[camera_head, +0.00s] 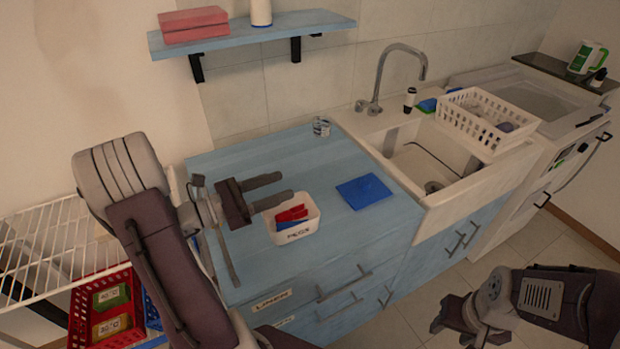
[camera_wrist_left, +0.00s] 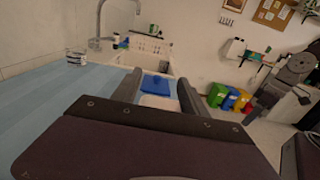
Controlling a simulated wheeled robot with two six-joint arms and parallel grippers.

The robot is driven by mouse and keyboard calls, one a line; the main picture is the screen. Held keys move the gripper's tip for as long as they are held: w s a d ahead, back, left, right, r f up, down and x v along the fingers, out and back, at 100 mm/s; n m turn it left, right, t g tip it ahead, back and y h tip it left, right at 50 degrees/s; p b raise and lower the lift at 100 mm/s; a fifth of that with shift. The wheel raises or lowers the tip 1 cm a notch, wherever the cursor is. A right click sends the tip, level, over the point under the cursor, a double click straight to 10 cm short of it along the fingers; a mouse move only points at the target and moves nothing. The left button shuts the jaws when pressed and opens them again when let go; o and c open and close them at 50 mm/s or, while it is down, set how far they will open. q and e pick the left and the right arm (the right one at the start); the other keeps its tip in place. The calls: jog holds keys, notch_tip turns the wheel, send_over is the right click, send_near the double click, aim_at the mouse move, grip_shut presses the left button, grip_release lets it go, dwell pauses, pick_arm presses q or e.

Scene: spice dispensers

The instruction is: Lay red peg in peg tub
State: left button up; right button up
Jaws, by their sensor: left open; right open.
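The white tub labelled PEGS (camera_head: 298,236) stands on the blue counter near its front edge. A red peg (camera_head: 291,214) lies in it on top, with something blue (camera_head: 292,230) under it. My left gripper (camera_head: 290,187) is open and empty, its fingers just above and behind the tub in the head view. In the left wrist view the left gripper (camera_wrist_left: 158,88) has its fingers apart, with part of the white tub (camera_wrist_left: 158,101) visible between them. My right gripper (camera_head: 446,314) is at the lower right, away from the counter, open with nothing seen in it.
A blue cloth or mat (camera_head: 364,191) lies on the counter right of the tub. A small tin (camera_head: 321,127) stands at the back. A sink (camera_head: 424,180) with a white dish rack (camera_head: 486,118) is to the right. A wall shelf (camera_head: 255,36) hangs above. The counter's middle is clear.

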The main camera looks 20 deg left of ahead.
pick_arm(q)
jog(key=d+r+b, duration=0.3)
jog(key=d+r, duration=0.4)
jog(key=d, duration=0.4)
jog(key=shift+w+d, duration=0.25)
jog(key=shift+d, duration=0.15)
